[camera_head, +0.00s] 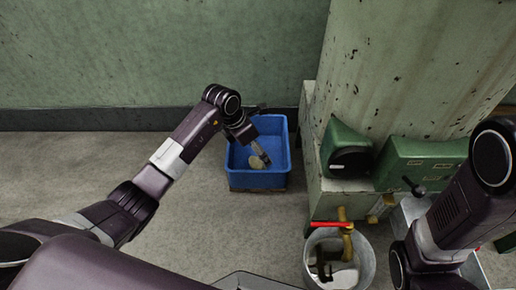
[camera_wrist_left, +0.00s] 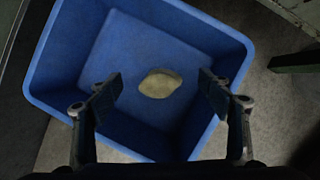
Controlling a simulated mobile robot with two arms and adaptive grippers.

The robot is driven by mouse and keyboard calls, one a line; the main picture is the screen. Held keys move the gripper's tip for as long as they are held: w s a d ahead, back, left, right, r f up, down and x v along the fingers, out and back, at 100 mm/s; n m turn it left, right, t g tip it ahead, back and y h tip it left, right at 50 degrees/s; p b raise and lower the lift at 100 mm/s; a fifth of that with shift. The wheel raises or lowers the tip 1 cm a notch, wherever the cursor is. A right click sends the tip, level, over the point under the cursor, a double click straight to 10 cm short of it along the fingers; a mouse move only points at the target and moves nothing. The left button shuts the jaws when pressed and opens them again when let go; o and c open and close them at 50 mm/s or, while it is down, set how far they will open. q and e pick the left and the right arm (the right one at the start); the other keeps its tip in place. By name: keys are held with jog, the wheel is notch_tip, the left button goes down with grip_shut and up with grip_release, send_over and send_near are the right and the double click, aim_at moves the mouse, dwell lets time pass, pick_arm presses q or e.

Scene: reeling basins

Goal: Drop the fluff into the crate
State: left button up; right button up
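The blue crate (camera_head: 238,182) stands on the floor by the wall, and its rim also shows in the left wrist view (camera_wrist_left: 45,65). The fluff (camera_head: 256,162) is a small pale, yellowish oval clump inside the crate's outline. In the left wrist view the fluff (camera_wrist_left: 160,83) lies between and beyond my fingertips, clear of both. I cannot tell whether it rests on the crate's floor or is above it. My left gripper (camera_wrist_left: 160,88) is open over the crate, fingers pointing down into it. My right arm is at the right; I cannot make out its gripper.
A metal bucket (camera_head: 366,262) stands in front, under a brass tap (camera_head: 346,232) with a red handle. A greenish pillar (camera_head: 405,75) and green machine housings (camera_head: 420,160) stand right of the crate. The floor left of the crate is clear.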

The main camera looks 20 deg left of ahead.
pick_arm(q)
jog(key=v, duration=1.2)
dwell(0.6)
